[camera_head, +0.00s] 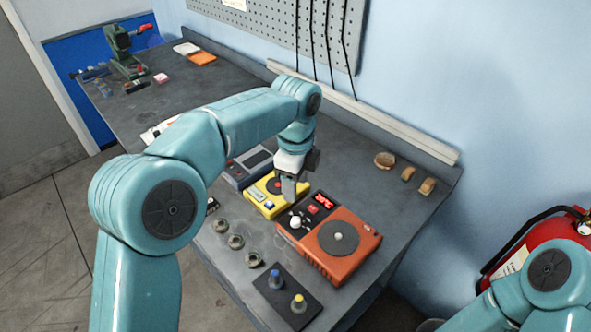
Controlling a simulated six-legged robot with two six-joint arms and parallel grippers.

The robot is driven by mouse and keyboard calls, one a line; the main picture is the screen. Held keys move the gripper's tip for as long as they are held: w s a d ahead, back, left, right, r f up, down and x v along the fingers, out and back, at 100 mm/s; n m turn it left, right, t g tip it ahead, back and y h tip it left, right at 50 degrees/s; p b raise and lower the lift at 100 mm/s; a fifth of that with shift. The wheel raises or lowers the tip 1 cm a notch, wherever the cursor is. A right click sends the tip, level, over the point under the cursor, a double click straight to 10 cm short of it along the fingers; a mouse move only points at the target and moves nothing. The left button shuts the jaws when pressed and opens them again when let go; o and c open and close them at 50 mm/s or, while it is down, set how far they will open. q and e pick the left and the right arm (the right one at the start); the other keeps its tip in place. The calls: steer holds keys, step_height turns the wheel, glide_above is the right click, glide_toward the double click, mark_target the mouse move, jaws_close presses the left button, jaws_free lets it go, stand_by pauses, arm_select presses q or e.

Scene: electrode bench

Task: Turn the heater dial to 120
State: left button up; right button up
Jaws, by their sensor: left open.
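The orange heater (345,264) sits on the bench with a round grey plate (338,237) on top. Its white dial (295,222) is on the left end of its top, beside a lit red display (324,203) whose digits are too small to read surely. My left gripper (289,197) is open and points down just above and behind the dial, near the yellow device (262,194). I see no contact with the dial. The dial's pointer is too small to read. My right arm shows at the lower right, but its gripper is out of view.
A dark pad (287,297) with a blue-topped and a yellow-topped piece lies in front of the heater. Several small rings (236,241) lie to its left. A grey device (250,165) stands behind the yellow one. A red extinguisher (540,240) stands right of the bench.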

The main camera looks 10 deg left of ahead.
arm_select(q)
step_height(320, 180, up, 4)
steer(key=shift+r, duration=0.1)
stand_by(0.6)
